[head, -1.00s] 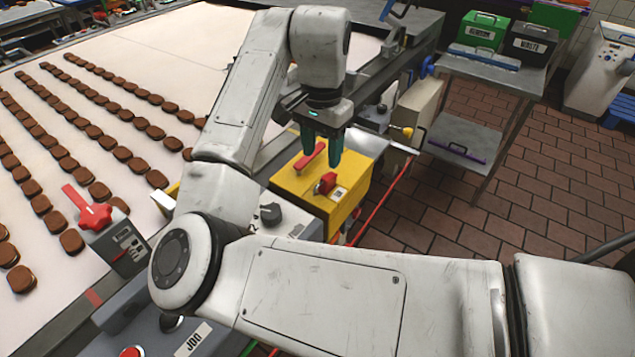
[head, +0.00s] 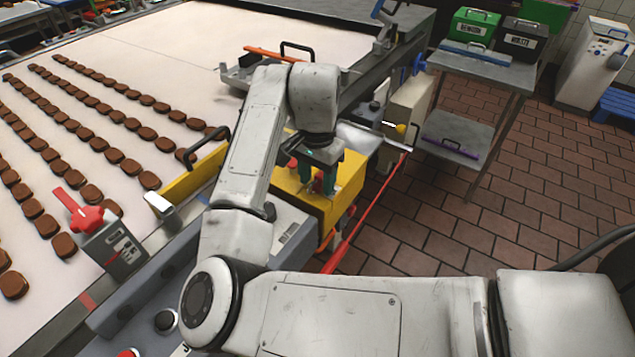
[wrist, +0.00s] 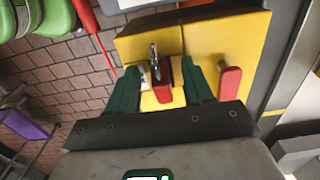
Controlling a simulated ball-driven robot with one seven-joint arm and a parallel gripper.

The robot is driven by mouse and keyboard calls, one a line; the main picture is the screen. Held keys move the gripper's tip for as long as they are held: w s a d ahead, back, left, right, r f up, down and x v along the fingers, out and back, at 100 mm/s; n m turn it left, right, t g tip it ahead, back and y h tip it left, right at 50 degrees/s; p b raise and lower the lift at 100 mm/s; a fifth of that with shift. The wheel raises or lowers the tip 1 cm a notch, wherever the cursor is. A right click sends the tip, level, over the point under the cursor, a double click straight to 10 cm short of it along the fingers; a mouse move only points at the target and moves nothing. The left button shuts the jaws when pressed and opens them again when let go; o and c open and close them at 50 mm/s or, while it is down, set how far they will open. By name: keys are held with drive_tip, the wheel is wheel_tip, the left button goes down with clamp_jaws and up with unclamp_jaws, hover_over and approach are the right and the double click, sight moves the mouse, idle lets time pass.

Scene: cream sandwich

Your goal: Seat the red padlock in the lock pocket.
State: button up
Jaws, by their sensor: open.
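The red padlock (wrist: 162,92) with its metal shackle is at the yellow box (wrist: 230,38), between my gripper's fingers in the wrist view. In the head view, the padlock (head: 319,184) shows as a small red patch behind the fingers on the yellow box (head: 325,207). My gripper (head: 318,187) is open, with its green fingers lowered around the padlock; its fingers also show on either side of it in the wrist view (wrist: 160,68). I cannot tell whether the fingers touch the padlock.
A red lever (wrist: 230,83) stands on the box to the right of my gripper in the wrist view. A red rail (head: 360,225) runs beside the box. The conveyor (head: 150,50) carries rows of brown biscuits at left. Open tiled floor (head: 440,225) lies at right.

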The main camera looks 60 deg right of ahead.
clamp_jaws()
drive_tip(key=shift+r, duration=0.1)
idle(0.4)
